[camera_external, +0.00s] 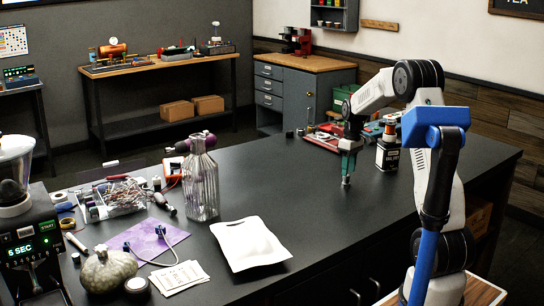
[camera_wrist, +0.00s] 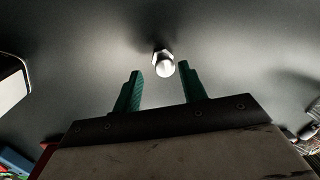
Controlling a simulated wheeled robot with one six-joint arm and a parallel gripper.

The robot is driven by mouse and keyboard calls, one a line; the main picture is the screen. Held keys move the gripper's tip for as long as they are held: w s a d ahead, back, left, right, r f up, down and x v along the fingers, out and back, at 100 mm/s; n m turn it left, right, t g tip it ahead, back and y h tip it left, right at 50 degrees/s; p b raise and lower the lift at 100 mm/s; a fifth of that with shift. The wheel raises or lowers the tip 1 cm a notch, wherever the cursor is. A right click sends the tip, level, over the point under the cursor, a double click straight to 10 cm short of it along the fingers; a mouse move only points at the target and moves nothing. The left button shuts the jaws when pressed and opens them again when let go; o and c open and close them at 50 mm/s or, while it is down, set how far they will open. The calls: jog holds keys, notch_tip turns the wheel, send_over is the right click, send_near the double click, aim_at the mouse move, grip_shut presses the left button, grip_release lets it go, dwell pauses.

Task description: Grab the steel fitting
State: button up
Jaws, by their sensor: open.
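The steel fitting (camera_wrist: 163,62) is a small bright metal piece with a hex part and a rounded end. In the wrist view it shows just beyond and between the fingertips. My gripper (camera_wrist: 160,74) has two green fingers, spread apart with nothing held between them. In the external view my gripper (camera_external: 348,160) points down over the dark worktop, and the fitting (camera_external: 346,181) shows right below the fingertips. I cannot tell whether a finger touches it.
A black labelled bottle (camera_external: 388,154) stands close to the right of my gripper. A red tray (camera_external: 322,141) with parts lies behind it. A white pouch (camera_external: 250,244) and a glass bottle (camera_external: 202,185) are to the left. The worktop (camera_external: 310,200) around the fitting is clear.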

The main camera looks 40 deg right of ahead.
aim_at(347, 178)
jog(key=f, duration=0.4)
jog(key=shift+a+f, duration=0.25)
jog(key=shift+a, duration=0.15)
jog(key=shift+c, duration=0.3)
jog(key=c, duration=0.7)
jog(key=shift+r, duration=0.2)
